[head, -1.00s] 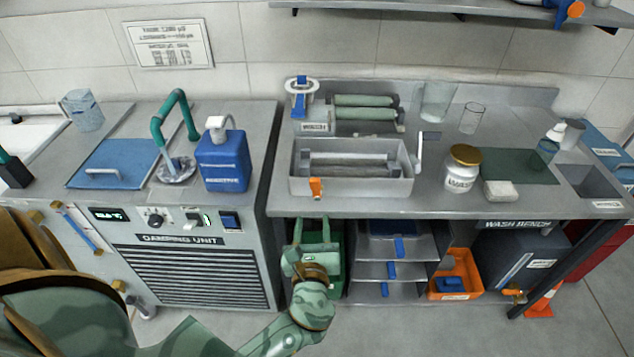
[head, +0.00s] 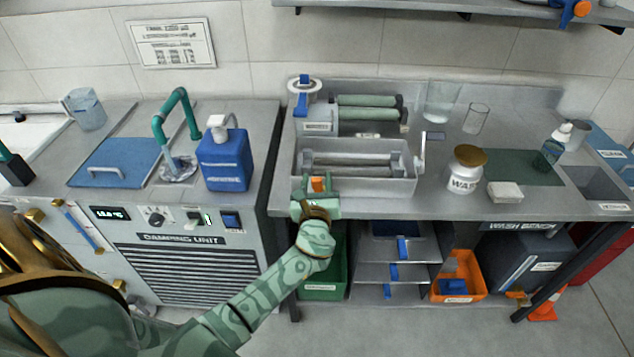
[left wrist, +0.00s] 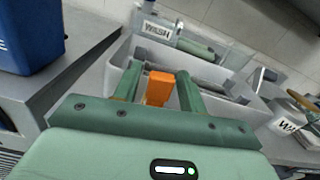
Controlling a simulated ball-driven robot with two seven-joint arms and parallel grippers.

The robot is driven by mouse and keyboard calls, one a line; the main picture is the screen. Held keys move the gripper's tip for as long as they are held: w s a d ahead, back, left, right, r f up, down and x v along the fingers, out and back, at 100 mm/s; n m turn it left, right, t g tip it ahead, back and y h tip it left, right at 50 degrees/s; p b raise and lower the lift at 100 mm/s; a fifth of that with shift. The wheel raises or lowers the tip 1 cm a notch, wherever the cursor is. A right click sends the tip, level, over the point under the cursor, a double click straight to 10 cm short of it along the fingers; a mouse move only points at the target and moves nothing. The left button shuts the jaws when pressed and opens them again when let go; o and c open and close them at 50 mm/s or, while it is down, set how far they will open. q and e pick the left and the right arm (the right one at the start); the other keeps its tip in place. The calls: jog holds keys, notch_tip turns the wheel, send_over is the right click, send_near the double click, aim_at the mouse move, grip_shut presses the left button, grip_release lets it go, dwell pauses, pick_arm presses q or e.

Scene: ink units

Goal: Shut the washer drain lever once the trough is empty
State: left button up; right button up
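The grey wash trough (head: 400,187) stands on the bench with rollers inside it. I see no liquid in it, but its floor is mostly hidden. The orange drain lever (head: 318,184) is on the trough's front wall near its left end, and it also shows in the left wrist view (left wrist: 159,88). My left gripper (head: 317,182) is at the front of the trough. In the left wrist view its fingers (left wrist: 160,85) are open, one on each side of the lever, with gaps beside it. My right gripper is not in view.
A crank handle (head: 421,153) stands at the trough's right end. A white jar (head: 464,176) with a brown lid is further right. A blue jug (head: 222,162) stands to the left on the damping unit. Shelves and a green bin (head: 325,280) are under the bench.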

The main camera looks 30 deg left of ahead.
pick_arm(q)
grip_shut()
jog(key=shift+w+d+r+m+p, duration=0.2)
jog(key=shift+d+m+p, duration=0.1)
jog(key=shift+m+p, duration=0.35)
jog(key=shift+f, duration=0.2)
jog(key=shift+o, duration=0.6)
grip_release()
jog(key=v, duration=1.6)
jog(key=shift+d+p, duration=0.2)
jog(key=shift+p, duration=0.1)
jog(key=shift+s+f, duration=0.1)
